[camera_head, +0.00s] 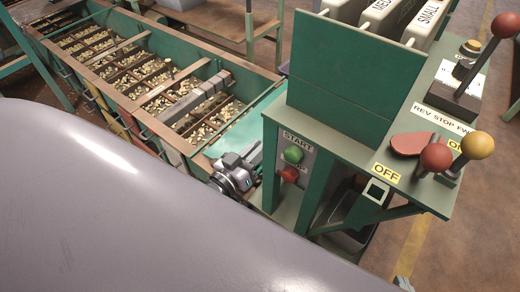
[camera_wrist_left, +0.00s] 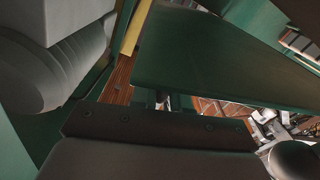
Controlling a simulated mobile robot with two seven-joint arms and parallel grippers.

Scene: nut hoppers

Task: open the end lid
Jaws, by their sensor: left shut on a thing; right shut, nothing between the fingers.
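The long green trough (camera_head: 130,92) runs from the upper left to the middle in the head view. A pale green panel (camera_head: 226,143) lies at its near end, and I take it to be the end lid. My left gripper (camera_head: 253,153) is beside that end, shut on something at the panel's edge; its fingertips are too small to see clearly. In the left wrist view, a large dark green panel (camera_wrist_left: 215,60) fills the upper middle, directly ahead of the dark gripper body.
A green machine stand (camera_head: 340,75) with a green START button (camera_head: 292,154), a red button (camera_head: 289,174) and levers with red and yellow knobs stands close right of the gripper. A grey bar (camera_head: 192,102) crosses the trough's nut-filled compartments. Open floor (camera_head: 470,230) lies at right.

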